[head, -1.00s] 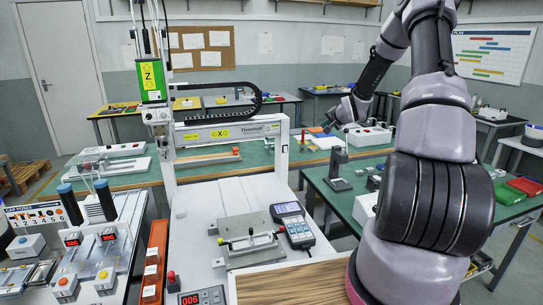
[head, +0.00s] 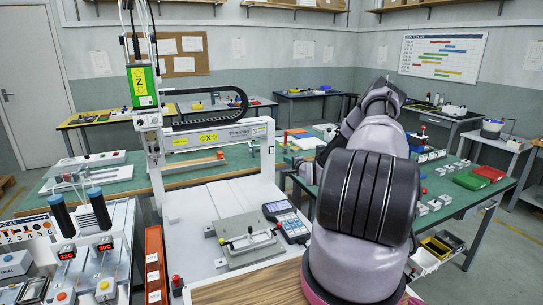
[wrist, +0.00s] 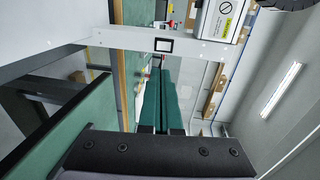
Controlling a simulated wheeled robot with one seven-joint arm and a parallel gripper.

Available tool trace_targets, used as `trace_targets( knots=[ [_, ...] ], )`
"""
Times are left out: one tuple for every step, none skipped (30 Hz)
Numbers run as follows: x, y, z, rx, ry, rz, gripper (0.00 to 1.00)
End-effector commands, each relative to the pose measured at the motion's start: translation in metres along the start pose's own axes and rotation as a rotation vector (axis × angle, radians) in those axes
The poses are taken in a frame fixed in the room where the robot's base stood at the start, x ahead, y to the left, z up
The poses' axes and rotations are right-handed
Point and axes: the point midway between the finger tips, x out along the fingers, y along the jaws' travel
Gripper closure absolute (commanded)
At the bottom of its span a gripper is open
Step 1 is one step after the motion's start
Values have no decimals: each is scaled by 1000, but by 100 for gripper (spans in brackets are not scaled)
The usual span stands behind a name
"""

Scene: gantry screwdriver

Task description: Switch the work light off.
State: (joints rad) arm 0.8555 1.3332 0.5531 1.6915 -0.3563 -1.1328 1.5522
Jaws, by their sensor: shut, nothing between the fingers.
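My gripper (wrist: 161,74) shows in the wrist view as two dark green fingers lying together, shut and empty. Ahead of it is a white gantry beam (wrist: 125,39) with a small black-framed square (wrist: 163,45) on it. The fingertips look apart from the beam. I cannot tell whether that square is a work light switch. A lit tube lamp (wrist: 282,90) shows on the grey surface at the right of the wrist view; I cannot tell whether it is the work light. In the head view, my arm hides my gripper.
The white gantry (head: 210,137) with its green Z unit (head: 141,85) stands left of my arm. A plate fixture (head: 247,247) and a handheld keypad (head: 291,226) lie on its bed. A green table (head: 432,188) with small parts stands at the right.

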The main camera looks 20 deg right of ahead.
Motion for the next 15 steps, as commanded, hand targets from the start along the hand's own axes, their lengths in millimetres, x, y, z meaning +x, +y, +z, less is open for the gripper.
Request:
trace_targets(
  knots=[
    [0,0,0,-1,0,0,100],
    [0,0,0,-1,0,1,100],
    [0,0,0,-1,0,1,100],
    [0,0,0,-1,-1,1,100],
    [0,0,0,-1,-1,1,100],
    [1,0,0,-1,-1,2,100],
    [2,0,0,-2,-1,2,100],
    [4,0,1,-2,-1,2,100],
    [8,0,1,-3,-2,2,100],
    [11,0,1,-3,-2,2,100],
    [15,0,2,-3,-2,2,100],
    [21,0,1,-4,-2,1,100],
    [27,0,2,-3,-3,1,100],
    [33,0,2,-4,-3,1,100],
    [41,0,2,-5,-3,1,100]
  ],
)
